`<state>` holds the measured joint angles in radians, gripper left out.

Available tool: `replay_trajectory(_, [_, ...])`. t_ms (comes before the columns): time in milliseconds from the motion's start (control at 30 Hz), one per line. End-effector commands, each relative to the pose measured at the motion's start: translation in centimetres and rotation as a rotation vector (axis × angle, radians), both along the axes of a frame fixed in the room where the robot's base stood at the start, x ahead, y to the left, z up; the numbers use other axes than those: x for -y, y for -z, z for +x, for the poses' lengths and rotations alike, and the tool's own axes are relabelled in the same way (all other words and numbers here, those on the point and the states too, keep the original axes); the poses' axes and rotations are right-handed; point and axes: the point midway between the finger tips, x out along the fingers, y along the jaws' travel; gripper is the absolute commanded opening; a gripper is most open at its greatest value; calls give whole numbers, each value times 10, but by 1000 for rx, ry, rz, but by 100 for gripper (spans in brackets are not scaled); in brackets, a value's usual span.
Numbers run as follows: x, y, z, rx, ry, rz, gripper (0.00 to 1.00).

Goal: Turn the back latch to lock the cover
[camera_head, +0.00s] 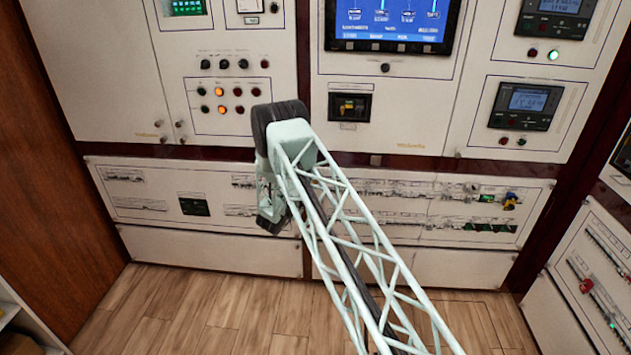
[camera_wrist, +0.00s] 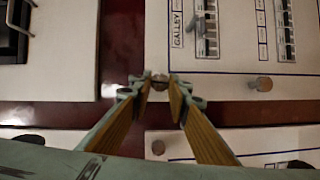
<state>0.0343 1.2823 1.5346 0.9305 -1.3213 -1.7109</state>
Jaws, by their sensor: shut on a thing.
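In the wrist view my gripper (camera_wrist: 160,88) reaches toward the panel wall, its two wood-coloured fingers angled in to a narrow gap. A small brownish latch knob (camera_wrist: 159,81) sits between the fingertips, at the lower left corner of a white cover panel (camera_wrist: 215,65) marked GALLEY. The fingers are closed on this knob and partly hide it. Its turn angle cannot be told. A second latch knob (camera_wrist: 264,85) is at the panel's lower edge to the right.
Another round knob (camera_wrist: 158,147) is on the lower panel, below the fingers. A dark red strip (camera_wrist: 235,112) runs between the panels. In the head view, a lower breaker panel (camera_head: 135,190), an upper panel with lamps (camera_head: 221,92) and a blue screen (camera_head: 392,20) surround the arm. The wood floor (camera_head: 170,305) is clear.

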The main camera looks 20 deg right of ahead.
Motion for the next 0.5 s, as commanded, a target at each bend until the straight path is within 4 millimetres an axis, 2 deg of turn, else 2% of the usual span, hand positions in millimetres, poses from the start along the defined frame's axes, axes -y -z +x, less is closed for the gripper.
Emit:
replay_trajectory(233, [0,2,0,-55,-1,-94,6])
replay_trajectory(500, [0,1,1,-73,-1,-125,6])
